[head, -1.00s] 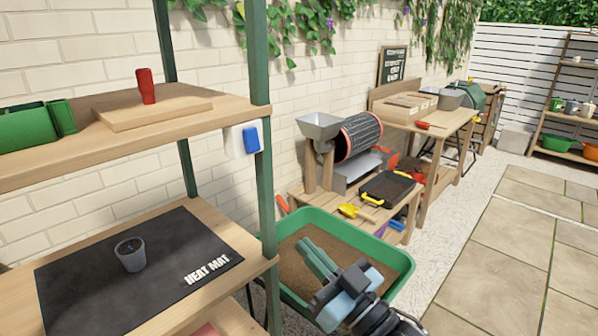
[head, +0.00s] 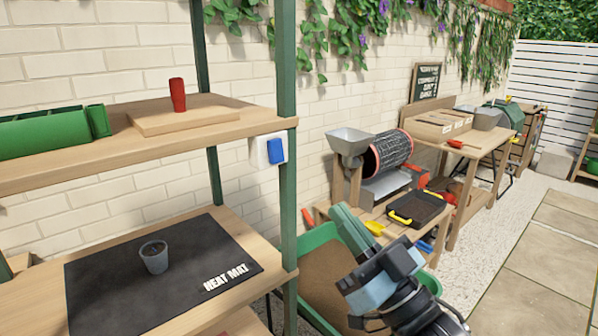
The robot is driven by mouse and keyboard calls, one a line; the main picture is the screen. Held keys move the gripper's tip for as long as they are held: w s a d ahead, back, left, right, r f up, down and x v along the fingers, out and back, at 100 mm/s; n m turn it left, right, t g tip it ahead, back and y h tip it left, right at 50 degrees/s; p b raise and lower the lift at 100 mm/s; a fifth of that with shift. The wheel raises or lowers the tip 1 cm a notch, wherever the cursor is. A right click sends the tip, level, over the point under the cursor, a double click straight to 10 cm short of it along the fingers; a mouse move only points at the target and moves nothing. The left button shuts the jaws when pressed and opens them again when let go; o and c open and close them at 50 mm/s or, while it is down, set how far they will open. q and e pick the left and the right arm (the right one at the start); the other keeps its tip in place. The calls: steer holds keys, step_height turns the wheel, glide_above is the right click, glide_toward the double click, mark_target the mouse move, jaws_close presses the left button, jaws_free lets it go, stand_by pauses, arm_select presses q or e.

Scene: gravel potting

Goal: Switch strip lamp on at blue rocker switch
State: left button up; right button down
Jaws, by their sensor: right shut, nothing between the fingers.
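No strip lamp can be made out in this view. My left gripper is not in view.
The rack's green post (head: 288,215) stands beside the switch. A heat mat (head: 100,280) with a grey pot (head: 154,258) lies on the lower shelf. A green tray (head: 318,237) of soil is under my right gripper. A wooden bench (head: 375,213) with a black tray stands behind.

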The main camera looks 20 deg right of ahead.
mark_target(283, 154)
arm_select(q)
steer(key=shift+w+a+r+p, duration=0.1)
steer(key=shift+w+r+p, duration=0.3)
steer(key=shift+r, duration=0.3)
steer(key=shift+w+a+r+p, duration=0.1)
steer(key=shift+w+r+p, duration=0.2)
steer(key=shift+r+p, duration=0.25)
arm_select(e)
steer(key=shift+w+a+r, duration=0.6)
steer(key=shift+w, duration=1.05)
steer(key=shift+w+a+r, duration=0.6)
steer(key=shift+w+a, duration=0.05)
steer(key=shift+w, duration=1)
steer(key=shift+w+a+r, duration=0.6)
steer(key=shift+w, duration=1.05)
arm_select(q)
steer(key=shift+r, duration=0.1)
